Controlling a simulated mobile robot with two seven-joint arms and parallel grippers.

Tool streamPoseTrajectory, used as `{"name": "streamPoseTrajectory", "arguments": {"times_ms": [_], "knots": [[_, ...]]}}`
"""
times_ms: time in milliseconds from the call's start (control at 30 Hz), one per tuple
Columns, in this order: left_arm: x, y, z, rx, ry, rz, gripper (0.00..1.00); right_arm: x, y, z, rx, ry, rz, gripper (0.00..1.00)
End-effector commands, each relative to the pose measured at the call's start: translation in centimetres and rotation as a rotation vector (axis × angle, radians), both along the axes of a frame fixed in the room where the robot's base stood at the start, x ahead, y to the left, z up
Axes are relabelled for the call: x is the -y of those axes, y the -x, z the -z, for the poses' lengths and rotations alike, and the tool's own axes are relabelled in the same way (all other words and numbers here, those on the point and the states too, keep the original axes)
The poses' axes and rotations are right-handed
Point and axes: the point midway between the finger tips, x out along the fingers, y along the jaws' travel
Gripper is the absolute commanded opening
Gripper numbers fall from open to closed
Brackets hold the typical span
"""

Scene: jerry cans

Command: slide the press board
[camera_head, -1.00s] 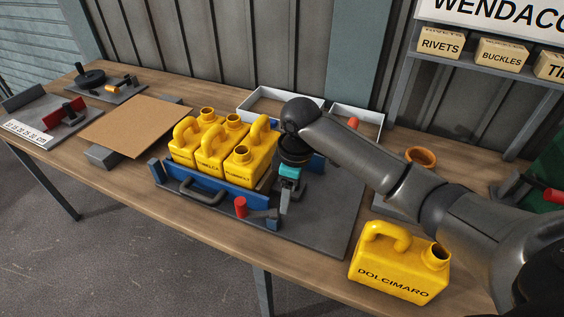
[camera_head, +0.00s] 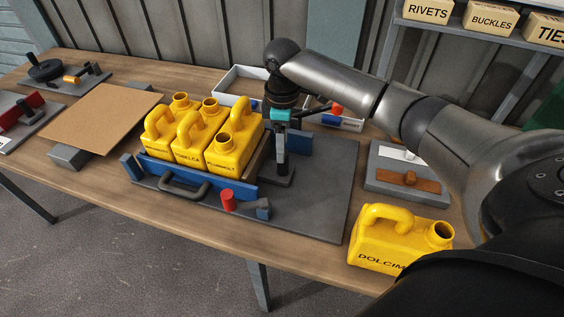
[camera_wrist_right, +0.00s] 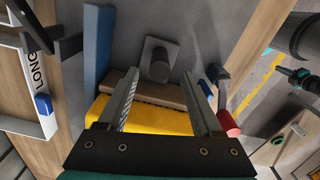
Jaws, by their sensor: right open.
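The press board appears to be the brown board (camera_head: 257,158) standing on edge against the right end of the yellow cans; it also shows in the right wrist view (camera_wrist_right: 165,95). Several yellow cans (camera_head: 228,152) stand together between blue walls. My right gripper (camera_head: 281,170) is open, pointing down just right of the board. In the right wrist view its fingers (camera_wrist_right: 163,95) straddle part of the board and a yellow can; contact is unclear. A grey round post (camera_wrist_right: 159,66) on a square base stands beside the board. My left gripper is not in view.
The grey base plate (camera_head: 325,200) is bare to the right. A blue front bar (camera_head: 190,178) carries a grey handle, with a red knob (camera_head: 228,200) nearby. A lone yellow can (camera_head: 385,240) stands front right. White trays (camera_head: 240,83) lie behind.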

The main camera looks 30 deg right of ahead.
Motion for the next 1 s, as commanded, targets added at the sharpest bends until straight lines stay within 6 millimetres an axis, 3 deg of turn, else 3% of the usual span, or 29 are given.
{"name": "streamPoseTrajectory", "arguments": {"times_ms": [100,300,733,1000], "knots": [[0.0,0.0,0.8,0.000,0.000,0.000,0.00,0.0,0.1,2.8,-0.004,0.000,0.001,0.67],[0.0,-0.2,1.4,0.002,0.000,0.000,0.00,0.0,0.1,5.4,-0.002,0.001,0.000,0.67],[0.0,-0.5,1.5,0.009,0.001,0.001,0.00,0.0,0.0,6.2,0.000,0.000,0.000,0.67],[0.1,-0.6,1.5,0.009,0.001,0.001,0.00,0.0,0.0,6.2,0.000,0.000,0.000,0.36]]}}
